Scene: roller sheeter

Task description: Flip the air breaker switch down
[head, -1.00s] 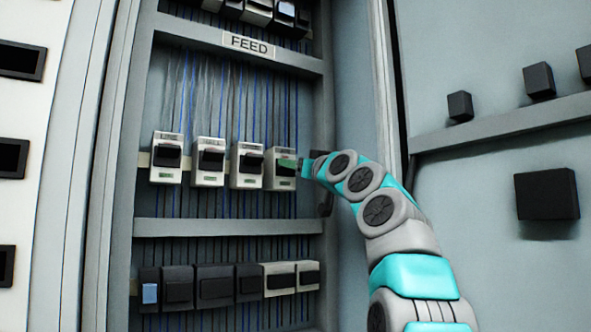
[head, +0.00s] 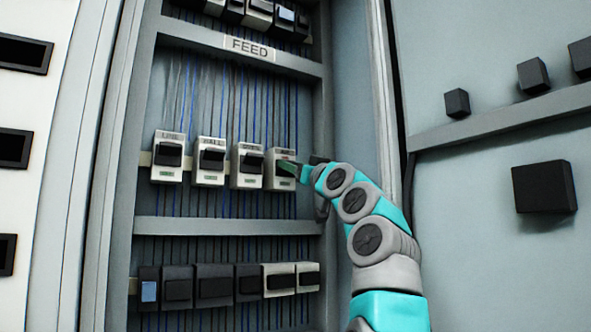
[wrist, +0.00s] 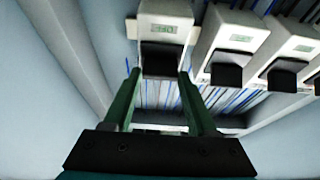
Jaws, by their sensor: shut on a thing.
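Four white breakers with black switches hang in a row in the cabinet; their labels are too blurred to read surely. My gripper (head: 288,168) is at the rightmost breaker (head: 279,184), partly hiding its switch. In the wrist view this breaker (wrist: 166,12) shows upside down at the left. Its black switch (wrist: 160,58) sits between the tips of my two green fingers (wrist: 159,75), and the gripper is shut on it. How far the switch is tilted is hard to tell.
The neighbouring breaker (head: 247,178) stands close on the left. A FEED sign (head: 250,47) is above, and a row of dark switches (head: 214,288) is below. The cabinet's side wall (head: 355,100) is close on the right.

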